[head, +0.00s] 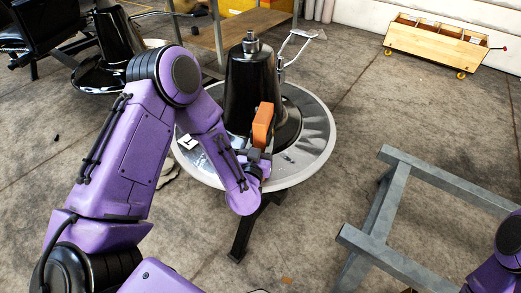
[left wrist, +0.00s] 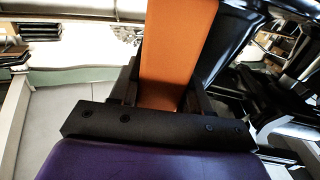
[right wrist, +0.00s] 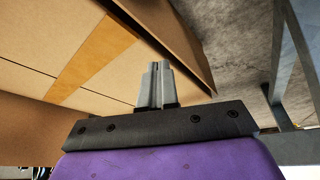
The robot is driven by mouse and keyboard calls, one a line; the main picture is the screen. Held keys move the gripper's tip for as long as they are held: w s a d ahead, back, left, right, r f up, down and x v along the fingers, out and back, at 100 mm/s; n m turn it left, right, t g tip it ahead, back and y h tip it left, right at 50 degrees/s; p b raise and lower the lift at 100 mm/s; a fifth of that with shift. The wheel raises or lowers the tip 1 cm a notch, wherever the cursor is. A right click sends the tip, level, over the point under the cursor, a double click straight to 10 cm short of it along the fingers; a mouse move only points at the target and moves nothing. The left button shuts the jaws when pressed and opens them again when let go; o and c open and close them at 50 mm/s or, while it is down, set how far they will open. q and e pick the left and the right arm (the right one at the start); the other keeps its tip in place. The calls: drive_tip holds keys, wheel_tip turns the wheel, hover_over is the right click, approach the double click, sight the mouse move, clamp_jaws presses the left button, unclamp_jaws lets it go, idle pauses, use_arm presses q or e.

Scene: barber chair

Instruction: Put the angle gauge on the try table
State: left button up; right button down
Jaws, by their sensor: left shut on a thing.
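An orange block (head: 263,124), which I take to be the angle gauge, stands upright in my left gripper (head: 257,157). The gripper is shut on it; it also fills the middle of the left wrist view (left wrist: 172,55). It is held over the front of a round grey-rimmed table (head: 318,165), which I take to be the try table, beside the black cone-shaped base (head: 245,90) on it. I cannot tell whether the block touches the table or base. My right gripper (right wrist: 158,82) is shut and empty in the right wrist view, near a cardboard box (right wrist: 100,55).
A small white-and-black item (head: 187,142) lies on the round table's left side. A grey metal frame (head: 385,215) stands at the right. A wooden wheeled box (head: 435,45) is at the back right, and a shelf unit (head: 235,28) behind the table. Open floor lies between.

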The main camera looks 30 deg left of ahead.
use_arm(q)
wheel_tip(320, 180, down, 3)
drive_tip(key=shift+r+b, duration=0.1)
drive_tip(key=shift+b, duration=0.3)
drive_tip(key=shift+r, duration=0.15)
drive_tip(key=o, duration=1.2)
drive_tip(key=shift+s+d, duration=0.1)
drive_tip(key=shift+s, duration=0.05)
drive_tip(key=p+v, duration=0.1)
drive_tip(key=v, duration=1)
drive_tip(key=shift+s+p, duration=0.3)
drive_tip(key=shift+s, duration=0.05)
